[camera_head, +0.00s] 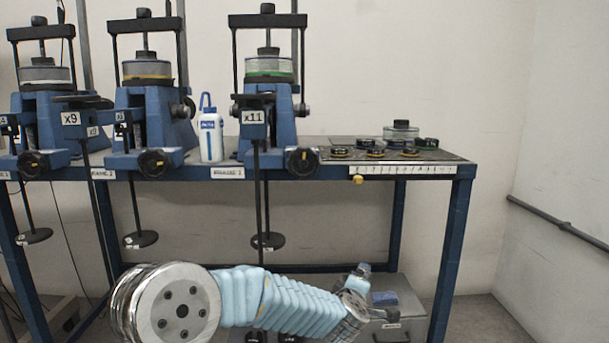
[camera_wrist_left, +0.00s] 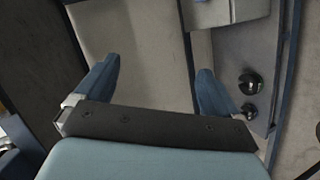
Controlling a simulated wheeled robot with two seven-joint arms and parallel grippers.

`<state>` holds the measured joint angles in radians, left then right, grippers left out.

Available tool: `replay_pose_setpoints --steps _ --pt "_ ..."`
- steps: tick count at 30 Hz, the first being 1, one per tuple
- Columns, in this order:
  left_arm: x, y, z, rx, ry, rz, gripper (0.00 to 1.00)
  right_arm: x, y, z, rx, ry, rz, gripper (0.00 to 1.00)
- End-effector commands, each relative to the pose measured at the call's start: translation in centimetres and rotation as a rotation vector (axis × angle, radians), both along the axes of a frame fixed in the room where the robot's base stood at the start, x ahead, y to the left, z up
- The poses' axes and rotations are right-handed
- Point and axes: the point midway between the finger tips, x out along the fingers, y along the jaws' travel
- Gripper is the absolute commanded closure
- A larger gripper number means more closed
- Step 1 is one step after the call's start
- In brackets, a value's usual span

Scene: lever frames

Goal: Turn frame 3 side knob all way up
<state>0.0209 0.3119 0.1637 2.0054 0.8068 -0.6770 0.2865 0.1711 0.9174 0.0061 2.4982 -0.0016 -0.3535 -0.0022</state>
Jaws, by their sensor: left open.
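Frame 3 (camera_head: 268,120) is the rightmost of the blue lever frames on the bench, with an x11 tag on its front. A dark side knob (camera_head: 303,109) shows on its right side. A larger black round knob (camera_head: 302,161) sits low at its front right. The knobs' settings are too small to read. My left arm crosses the bottom of the head view, below the bench top and well apart from frame 3. My left gripper (camera_wrist_left: 155,76) is open in the left wrist view, with nothing between its fingers. My right gripper is not in view.
The bench (camera_head: 415,171) has a blue front edge and legs. A white bottle (camera_head: 210,137) stands left of frame 3. Several black weights lie on the right end. Hanger rods reach below the bench top. A grey box (camera_head: 400,315) stands underneath.

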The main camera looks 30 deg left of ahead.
Motion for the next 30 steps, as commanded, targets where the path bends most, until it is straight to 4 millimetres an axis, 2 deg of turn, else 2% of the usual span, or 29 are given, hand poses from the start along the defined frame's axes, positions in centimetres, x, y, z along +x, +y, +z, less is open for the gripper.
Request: replay_pose_setpoints --steps 1,3,6,9,12,15,19,30 --pt "-0.1 1.3 4.7 -0.078 -0.110 0.080 0.04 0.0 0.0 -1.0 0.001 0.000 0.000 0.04" --pt "-1.0 2.8 10.9 -0.205 -0.242 0.184 0.04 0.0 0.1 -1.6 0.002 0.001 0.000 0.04" --pt "-3.7 4.9 18.5 -0.388 -0.406 0.299 0.04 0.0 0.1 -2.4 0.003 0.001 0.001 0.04" --pt "-6.7 6.3 23.9 -0.549 -0.525 0.374 0.04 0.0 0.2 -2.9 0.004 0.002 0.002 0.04" --pt "-9.2 7.2 27.3 -0.665 -0.601 0.417 0.04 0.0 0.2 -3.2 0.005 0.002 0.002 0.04" --pt "-10.6 7.7 28.9 -0.733 -0.638 0.439 0.04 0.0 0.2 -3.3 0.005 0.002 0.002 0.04" --pt "-10.6 8.1 29.5 -0.755 -0.650 0.446 0.04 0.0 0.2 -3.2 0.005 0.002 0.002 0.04" --pt "-6.3 10.7 29.5 -0.751 -0.646 0.446 0.04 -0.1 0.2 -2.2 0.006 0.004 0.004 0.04"
